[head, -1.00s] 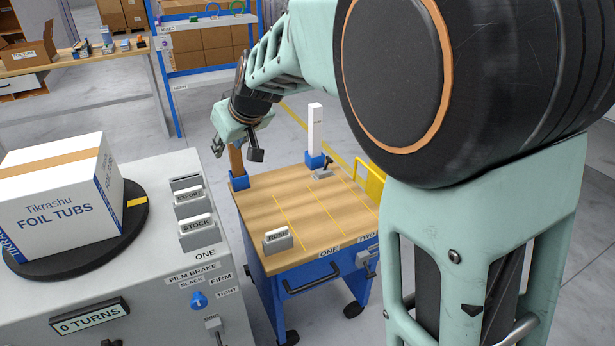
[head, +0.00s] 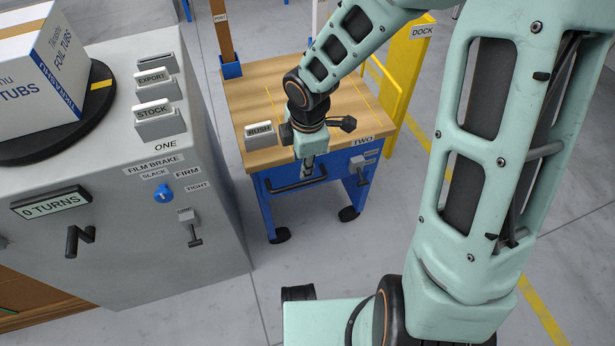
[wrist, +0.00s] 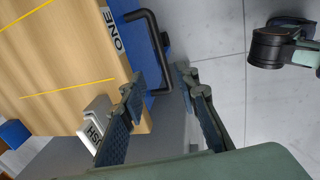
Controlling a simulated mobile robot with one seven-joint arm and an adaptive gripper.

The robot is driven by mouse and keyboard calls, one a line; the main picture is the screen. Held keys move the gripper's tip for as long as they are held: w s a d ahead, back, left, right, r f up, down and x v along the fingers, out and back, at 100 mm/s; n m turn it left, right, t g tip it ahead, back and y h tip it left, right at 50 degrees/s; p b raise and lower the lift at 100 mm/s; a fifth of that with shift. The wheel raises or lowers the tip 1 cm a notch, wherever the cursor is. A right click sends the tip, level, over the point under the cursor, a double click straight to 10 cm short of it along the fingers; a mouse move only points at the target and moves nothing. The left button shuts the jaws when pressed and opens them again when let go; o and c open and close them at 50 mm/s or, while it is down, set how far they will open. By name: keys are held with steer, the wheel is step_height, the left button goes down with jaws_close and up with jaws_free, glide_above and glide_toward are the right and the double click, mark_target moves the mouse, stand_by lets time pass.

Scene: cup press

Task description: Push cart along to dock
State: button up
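The cart has a wooden top (head: 350,115) with yellow lines, a blue frame and dark casters. Its black bar handle (head: 278,187) is on the near front side. My gripper (head: 308,174) points down at the right part of this handle. In the wrist view my gripper (wrist: 158,80) is open, its two fingers apart. The black handle (wrist: 156,45) lies just beyond the fingertips, its lower end near the gap between them; I cannot tell whether they touch. The yellow dock (head: 411,70), labelled DOCK, stands beyond the cart's right side.
A grey machine (head: 205,160) with a turntable (head: 90,115) and carton (head: 30,60) stands close at the cart's left. A RUSH card holder (head: 259,137) and a brown post (head: 222,30) stand on the cart. A yellow rail (head: 390,85) stands by the dock. Floor right is clear.

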mark_target(300, 184)
steer(key=f+b, duration=0.2)
steer(key=f, duration=0.1)
steer(key=w+f+b, duration=0.1)
steer(key=f+b, duration=0.1)
steer(key=f, duration=0.2)
steer(key=f+b, duration=0.2)
steer(key=f, duration=0.1)
steer(key=shift+w+a+f, duration=0.3)
steer(key=shift+w+f, duration=0.05)
steer(key=shift+w, duration=0.05)
jaws_close()
